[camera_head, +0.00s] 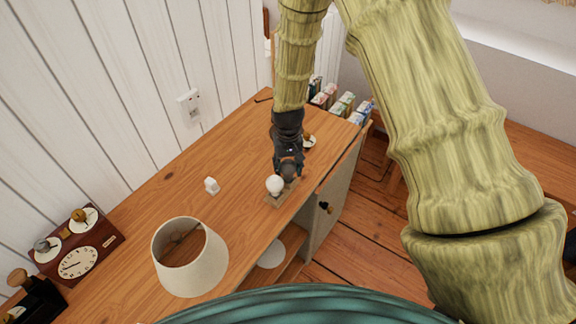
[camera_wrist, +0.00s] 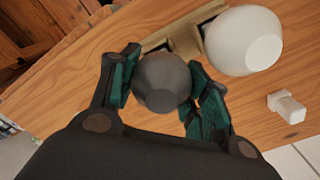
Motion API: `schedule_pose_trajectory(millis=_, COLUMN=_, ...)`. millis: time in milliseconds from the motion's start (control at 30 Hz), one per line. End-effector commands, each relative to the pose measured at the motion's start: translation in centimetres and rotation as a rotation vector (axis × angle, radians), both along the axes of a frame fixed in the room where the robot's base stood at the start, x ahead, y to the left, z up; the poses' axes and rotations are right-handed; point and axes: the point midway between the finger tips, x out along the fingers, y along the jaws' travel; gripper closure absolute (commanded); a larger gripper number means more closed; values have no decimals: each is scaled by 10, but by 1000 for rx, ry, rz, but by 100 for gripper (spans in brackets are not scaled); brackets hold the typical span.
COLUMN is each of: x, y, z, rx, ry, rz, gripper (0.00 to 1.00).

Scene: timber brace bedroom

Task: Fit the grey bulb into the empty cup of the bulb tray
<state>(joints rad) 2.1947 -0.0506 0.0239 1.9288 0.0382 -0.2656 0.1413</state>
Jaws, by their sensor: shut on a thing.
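My gripper (camera_wrist: 163,92) is shut on the grey bulb (camera_wrist: 162,78), which sits between its two green-padded fingers. In the head view the grey bulb (camera_head: 289,170) shows just below my gripper (camera_head: 288,160), at the tray. The bulb tray (camera_head: 277,200) is a small wooden block on the dresser top, near its front edge. A white bulb (camera_head: 275,185) stands on the tray, close beside the grey bulb; it also shows large in the wrist view (camera_wrist: 243,40). The grey bulb's base and the empty cup are hidden, so I cannot tell whether the bulb is seated.
A small white block-like piece (camera_head: 211,186) lies on the wooden dresser top (camera_head: 160,195). A lampshade (camera_head: 190,257) stands at the front, and a clock set (camera_head: 77,261) at the left. Small boxes (camera_head: 345,105) stand at the far end. The dresser edge is close to the tray.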

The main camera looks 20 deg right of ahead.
Motion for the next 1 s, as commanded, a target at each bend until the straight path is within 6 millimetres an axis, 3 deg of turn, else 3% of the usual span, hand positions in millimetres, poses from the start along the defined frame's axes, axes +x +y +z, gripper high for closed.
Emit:
schedule_pose_trajectory(millis=400, x=0, y=0, z=-4, rx=0, ry=1, rz=0, gripper=77)
schedule_pose_trajectory(millis=433, x=0, y=0, z=-3, rx=0, ry=0, rz=0, gripper=48)
schedule_pose_trajectory(millis=533, x=0, y=0, z=-3, rx=0, ry=0, rz=0, gripper=32)
schedule_pose_trajectory(millis=1000, x=1, y=0, z=3, rx=0, ry=-2, rz=0, gripper=32)
